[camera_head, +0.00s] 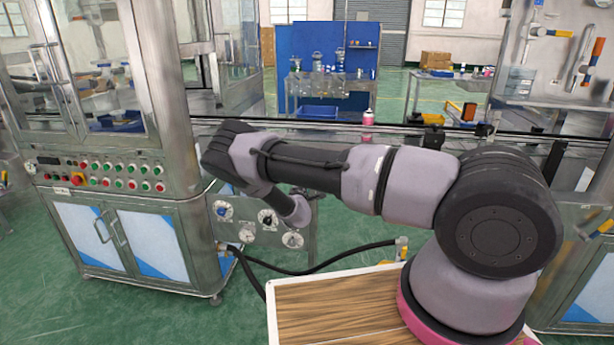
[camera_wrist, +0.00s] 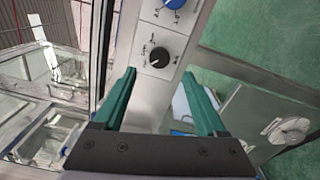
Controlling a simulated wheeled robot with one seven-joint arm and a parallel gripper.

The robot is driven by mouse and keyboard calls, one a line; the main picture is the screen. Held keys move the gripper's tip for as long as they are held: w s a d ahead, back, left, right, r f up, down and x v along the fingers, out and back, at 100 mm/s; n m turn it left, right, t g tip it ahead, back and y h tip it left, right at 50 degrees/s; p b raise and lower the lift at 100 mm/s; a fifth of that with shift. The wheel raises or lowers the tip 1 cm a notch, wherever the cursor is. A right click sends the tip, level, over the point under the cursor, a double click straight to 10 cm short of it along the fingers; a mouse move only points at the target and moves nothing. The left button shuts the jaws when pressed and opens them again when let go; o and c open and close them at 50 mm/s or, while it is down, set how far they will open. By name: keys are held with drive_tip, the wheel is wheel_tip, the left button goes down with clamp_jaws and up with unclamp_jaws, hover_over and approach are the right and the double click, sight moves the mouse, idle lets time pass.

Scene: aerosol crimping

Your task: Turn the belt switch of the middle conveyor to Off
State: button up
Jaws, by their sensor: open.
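A black rotary knob (camera_wrist: 158,57) with small markings around it sits on a pale panel strip (camera_wrist: 140,85) in the wrist view; the labels are too small to read. A blue knob (camera_wrist: 174,3) is above it, cut by the frame's top. My gripper (camera_wrist: 160,82) is open and empty; its two teal fingers point toward the black knob, one on each side in the picture, with no contact seen. In the head view, a panel under the conveyor (camera_head: 330,126) carries a blue knob (camera_head: 222,210) and a black knob (camera_head: 267,218). My gripper's fingers are hidden there.
A steel cabinet (camera_head: 120,185) with rows of red and green buttons stands left of the panel. A pink-and-white can (camera_head: 368,118) stands on the conveyor. A black hose (camera_head: 320,268) runs below the panel.

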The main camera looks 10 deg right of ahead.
drive_tip(key=shift+v, duration=2.2)
drive_tip(key=s+d+r+m+g+y, duration=0.25)
drive_tip(key=r+m, duration=0.35)
drive_tip(key=r, duration=0.5)
drive_tip(key=s+d+r+m+g+y, duration=0.1)
drive_tip(key=s+r+m+g+y, duration=0.25)
drive_tip(key=r, duration=0.75)
drive_tip(key=s+d+r+m+g, duration=0.1)
drive_tip(key=s+r+m+g, duration=0.2)
drive_tip(key=r+m, duration=0.6)
drive_tip(key=s+d+r+y, duration=0.2)
drive_tip(key=s+r, duration=1.1)
drive_tip(key=s+d+r+m, duration=0.1)
drive_tip(key=s, duration=0.8)
drive_tip(key=s+d+r+m+g, duration=0.1)
drive_tip(key=s+d+r, duration=0.1)
drive_tip(key=s, duration=0.8)
drive_tip(key=shift+s+r, duration=0.15)
drive_tip(key=shift+s, duration=0.05)
